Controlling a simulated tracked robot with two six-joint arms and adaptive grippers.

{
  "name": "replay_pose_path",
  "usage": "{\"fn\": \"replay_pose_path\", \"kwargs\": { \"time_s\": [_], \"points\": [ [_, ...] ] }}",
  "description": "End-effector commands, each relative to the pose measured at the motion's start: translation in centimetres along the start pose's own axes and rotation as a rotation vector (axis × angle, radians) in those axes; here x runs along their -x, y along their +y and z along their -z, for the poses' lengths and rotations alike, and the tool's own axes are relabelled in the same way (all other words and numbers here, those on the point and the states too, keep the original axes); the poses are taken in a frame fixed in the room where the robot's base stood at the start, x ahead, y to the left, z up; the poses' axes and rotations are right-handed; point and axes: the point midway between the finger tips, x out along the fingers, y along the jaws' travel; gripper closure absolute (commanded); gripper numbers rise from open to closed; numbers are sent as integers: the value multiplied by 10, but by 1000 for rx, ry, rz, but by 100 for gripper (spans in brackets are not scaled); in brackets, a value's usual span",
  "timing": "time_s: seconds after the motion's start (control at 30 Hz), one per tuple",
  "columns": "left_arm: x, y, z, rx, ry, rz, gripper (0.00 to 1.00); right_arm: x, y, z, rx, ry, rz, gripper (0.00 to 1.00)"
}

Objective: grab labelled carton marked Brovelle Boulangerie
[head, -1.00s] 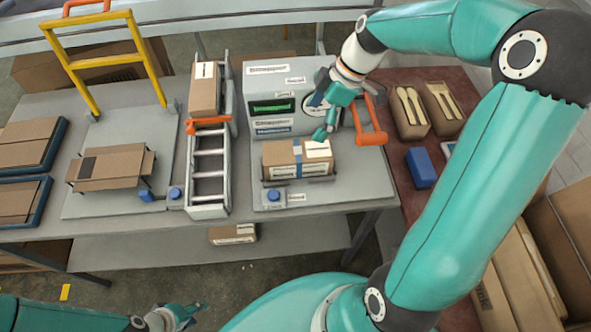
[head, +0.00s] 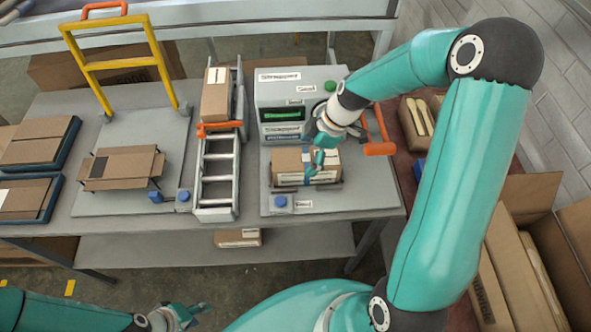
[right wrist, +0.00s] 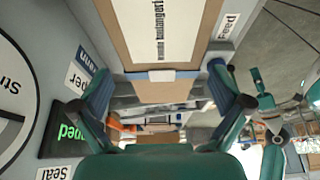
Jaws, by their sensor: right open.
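A brown carton (head: 288,163) with a blue tape band and a white label sits on the plate in front of the grey sealing machine. In the right wrist view the carton (right wrist: 168,92) has a large white label, upside down, with small print that seems to read "Boulangerie". My right gripper (head: 318,158) is over the carton's right part in the head view. In the right wrist view its open fingers (right wrist: 162,88) stand either side of the carton's near end; contact cannot be told. My left gripper (head: 187,315) is low at the bottom edge, away from the table; its opening is unclear.
The grey sealing machine (head: 290,90) stands just behind the carton, with an orange handle (head: 380,148) to its right. A roller track (head: 217,180) with another labelled carton (head: 216,98) is at the left. A further carton (head: 238,238) lies on the lower shelf.

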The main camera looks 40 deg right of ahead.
Motion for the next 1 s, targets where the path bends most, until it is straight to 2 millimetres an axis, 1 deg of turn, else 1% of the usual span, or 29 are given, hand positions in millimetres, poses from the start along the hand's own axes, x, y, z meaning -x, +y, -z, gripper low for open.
{"fn": "replay_pose_path", "kwargs": {
  "time_s": [0.03, 0.13, 0.2, 0.3, 0.4, 0.57, 0.6, 0.67, 1.0],
  "points": [
    [6, 2, 0, 0, 0, 0, 60, -6, -2, 1, -1, -1, 7, 0],
    [11, 4, 0, 0, 0, 0, 60, -19, -2, 2, -2, -1, 7, 0],
    [12, 4, 0, 0, 0, 0, 60, -29, -1, 1, -2, 0, 6, 0],
    [13, 5, 0, 0, 0, 0, 60, -38, -1, 1, -2, -1, 4, 0],
    [13, 5, 0, 0, 0, 0, 60, -42, -1, 0, -1, -1, 2, 0],
    [13, 5, 0, 0, 0, 0, 60, -42, 0, 0, -1, -1, 1, 0],
    [13, 5, 0, 0, 0, 0, 60, -42, 0, 0, -2, -1, 1, 3],
    [13, 5, 0, 0, 0, 0, 60, -42, 0, 0, -2, -1, 1, 13],
    [13, 5, 0, 0, 0, 0, 60, -42, 0, 0, -2, -1, 0, 70]
  ]
}}
